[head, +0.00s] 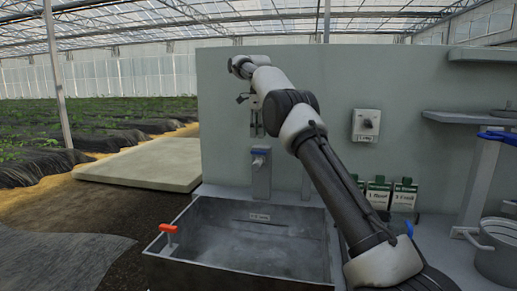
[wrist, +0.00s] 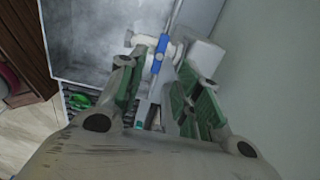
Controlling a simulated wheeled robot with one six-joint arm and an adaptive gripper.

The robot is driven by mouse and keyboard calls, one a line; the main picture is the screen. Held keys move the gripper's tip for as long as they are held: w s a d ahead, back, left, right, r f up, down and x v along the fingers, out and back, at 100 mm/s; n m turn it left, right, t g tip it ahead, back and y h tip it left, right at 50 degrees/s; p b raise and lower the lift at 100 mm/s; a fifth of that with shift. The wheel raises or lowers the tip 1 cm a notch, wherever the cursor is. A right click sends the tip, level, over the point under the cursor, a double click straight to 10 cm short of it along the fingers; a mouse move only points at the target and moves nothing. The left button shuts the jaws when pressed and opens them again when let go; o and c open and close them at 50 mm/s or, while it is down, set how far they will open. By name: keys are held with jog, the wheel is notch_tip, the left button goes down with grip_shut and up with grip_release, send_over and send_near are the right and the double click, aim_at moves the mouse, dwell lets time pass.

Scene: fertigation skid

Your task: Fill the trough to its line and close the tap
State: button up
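The grey metal trough (head: 325,262) stands low in the middle of the head view, with a small marked plate (head: 260,217) on its inner back wall. I cannot tell the water level. The tap (head: 261,172) with a blue part on top stands behind the trough's back edge. In the wrist view the tap's blue handle (wrist: 161,48) lies beyond my fingertips, with the trough (wrist: 85,40) past it. My gripper (head: 256,128) points down above the tap, apart from it. In the wrist view my gripper (wrist: 160,90) has its green-padded fingers spread and empty.
An orange-handled valve (head: 168,231) sits on the trough's left rim. A wall box with a knob (head: 366,124), labelled green-topped packs (head: 378,194) and a metal bucket (head: 497,250) are to the right. A grey wall panel (head: 225,110) stands behind my gripper.

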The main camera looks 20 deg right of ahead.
aim_at(258, 154)
notch_tip(258, 154, down, 7)
jog(key=shift+r, duration=0.1)
dwell(0.3)
grip_shut()
